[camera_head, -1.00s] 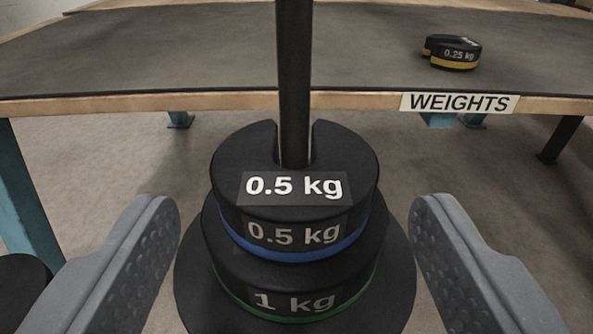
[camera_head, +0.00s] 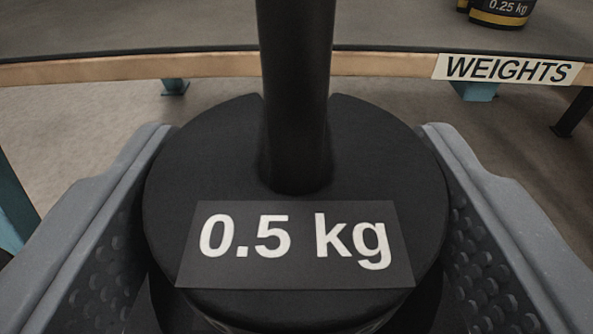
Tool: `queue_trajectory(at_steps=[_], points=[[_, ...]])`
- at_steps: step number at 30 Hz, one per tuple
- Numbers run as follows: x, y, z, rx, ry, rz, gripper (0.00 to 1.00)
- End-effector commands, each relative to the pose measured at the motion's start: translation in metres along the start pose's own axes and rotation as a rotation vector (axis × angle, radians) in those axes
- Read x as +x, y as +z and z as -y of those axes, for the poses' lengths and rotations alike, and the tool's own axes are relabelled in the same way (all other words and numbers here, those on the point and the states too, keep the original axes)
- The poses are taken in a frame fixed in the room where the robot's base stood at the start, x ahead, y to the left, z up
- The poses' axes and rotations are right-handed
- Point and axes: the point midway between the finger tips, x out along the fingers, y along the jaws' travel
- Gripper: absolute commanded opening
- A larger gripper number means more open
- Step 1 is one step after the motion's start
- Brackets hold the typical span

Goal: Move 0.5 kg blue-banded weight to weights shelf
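The black 0.5 kg weight (camera_head: 400,170) sits around a dark upright rod, its label facing me. Its blue band is out of sight now. My gripper (camera_head: 296,200) is open, with one grey finger on each side of the weight. The left finger is very close to the weight's side, and the right finger is close too; I cannot tell whether either touches. The weights shelf (camera_head: 390,66), a grey top with a wooden edge and a WEIGHTS sign (camera_head: 508,69), is behind the rod.
The dark rod (camera_head: 295,90) rises through the weight's slot and stands between me and the shelf. A yellow-banded 0.25 kg weight (camera_head: 500,12) is on the shelf at the upper right.

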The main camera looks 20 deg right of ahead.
Motion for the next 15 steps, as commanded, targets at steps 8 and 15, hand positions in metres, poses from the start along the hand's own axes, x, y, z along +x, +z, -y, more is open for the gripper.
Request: queue_trajectory(at_steps=[8, 15], points=[[-0.0007, 0.0007, 0.0005, -0.001, -0.001, 0.002, 0.25], [-0.0018, -0.0016, 0.0012, -0.001, -0.003, 0.002, 0.25]])
